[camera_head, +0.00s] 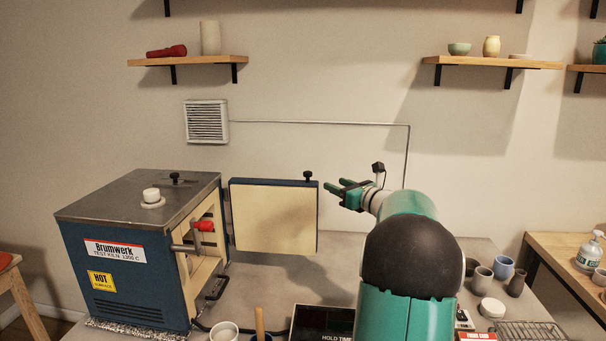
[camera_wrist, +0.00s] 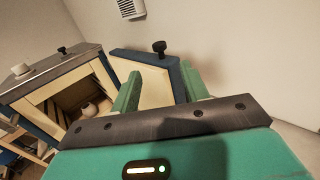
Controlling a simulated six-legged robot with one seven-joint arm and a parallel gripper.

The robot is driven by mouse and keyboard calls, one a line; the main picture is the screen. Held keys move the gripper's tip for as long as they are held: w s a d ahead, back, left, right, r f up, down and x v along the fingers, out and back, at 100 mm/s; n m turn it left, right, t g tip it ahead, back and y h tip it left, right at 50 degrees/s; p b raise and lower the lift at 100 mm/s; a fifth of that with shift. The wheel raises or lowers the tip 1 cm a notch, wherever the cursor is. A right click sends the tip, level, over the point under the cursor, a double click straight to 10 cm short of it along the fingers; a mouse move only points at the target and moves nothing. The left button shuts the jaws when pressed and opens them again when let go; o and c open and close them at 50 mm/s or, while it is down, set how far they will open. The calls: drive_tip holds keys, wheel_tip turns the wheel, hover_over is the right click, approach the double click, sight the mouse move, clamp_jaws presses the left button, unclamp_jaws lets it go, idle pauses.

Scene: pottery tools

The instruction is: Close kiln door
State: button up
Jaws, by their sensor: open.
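The blue test kiln (camera_head: 125,259) stands at the left of the table. Its door (camera_head: 273,217) is swung open from the kiln's far side, with its cream inner face towards the head camera and a black knob (camera_head: 308,176) on top near the free edge. My gripper (camera_head: 334,193) is open and empty, just right of the door's free edge, near the height of its top. In the wrist view the door (camera_wrist: 145,84) shows between and behind the fingers (camera_wrist: 158,88). Contact between fingers and door cannot be told.
A red-handled part (camera_head: 204,226) sticks out by the kiln opening. A controller box (camera_head: 320,322), a cup (camera_head: 224,332) and a black cable lie at the table's front. Cups (camera_head: 503,267) and a wire rack (camera_head: 530,330) are at the right. The table below the door is clear.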

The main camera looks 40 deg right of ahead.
sight(311, 174)
drive_tip(key=w, duration=0.4)
drive_tip(key=w+d, duration=0.1)
drive_tip(key=w, duration=0.9)
drive_tip(key=shift+d+f, duration=0.1)
drive_tip(key=shift+d, duration=0.05)
drive_tip(key=shift+c, duration=0.3)
clamp_jaws()
